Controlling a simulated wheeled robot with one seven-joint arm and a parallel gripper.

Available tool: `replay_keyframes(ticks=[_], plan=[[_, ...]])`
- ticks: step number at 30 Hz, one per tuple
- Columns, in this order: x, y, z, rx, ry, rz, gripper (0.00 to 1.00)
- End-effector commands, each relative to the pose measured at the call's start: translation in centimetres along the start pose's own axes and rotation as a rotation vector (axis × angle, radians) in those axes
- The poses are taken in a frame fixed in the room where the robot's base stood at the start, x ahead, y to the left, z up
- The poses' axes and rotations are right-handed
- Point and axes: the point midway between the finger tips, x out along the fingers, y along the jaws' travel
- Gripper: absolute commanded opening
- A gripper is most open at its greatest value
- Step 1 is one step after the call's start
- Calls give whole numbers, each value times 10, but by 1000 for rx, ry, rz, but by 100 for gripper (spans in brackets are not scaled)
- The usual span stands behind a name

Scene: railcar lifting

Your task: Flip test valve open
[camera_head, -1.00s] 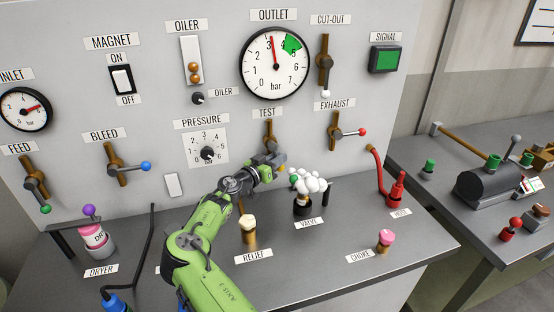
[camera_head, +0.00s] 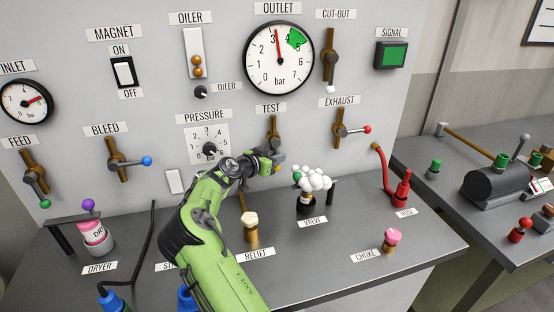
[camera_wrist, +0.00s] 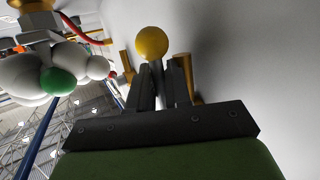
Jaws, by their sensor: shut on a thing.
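The test valve (camera_head: 273,128) is a brass fitting on the grey panel under the TEST label. Its lever ends in a yellow ball (camera_wrist: 152,42), seen close in the wrist view. My gripper (camera_head: 275,166) is just below the valve body, close to the panel. In the wrist view my gripper (camera_wrist: 164,78) has its two dark fingers shut on the test valve lever, with the ball between and beyond the fingertips. The lever's full length and exact angle are hidden behind my gripper in the head view.
White puffy balls (camera_head: 317,180) sit over the VALVE fitting just right of my gripper. The exhaust valve (camera_head: 340,131) with a red ball is to the right. The relief fitting (camera_head: 251,230) stands below.

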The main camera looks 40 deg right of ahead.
Motion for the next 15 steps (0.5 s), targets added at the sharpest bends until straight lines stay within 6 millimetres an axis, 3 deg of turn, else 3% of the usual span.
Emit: replay_keyframes(ticks=[3, 4, 8, 15], plan=[[-1, -1, 0, 1, -1, -2, 0], [-1, -1, 0, 1, -1, -2, 20], [0, -1, 0, 0, 0, -2, 39], [-1, 0, 0, 0, 0, -1, 39]])
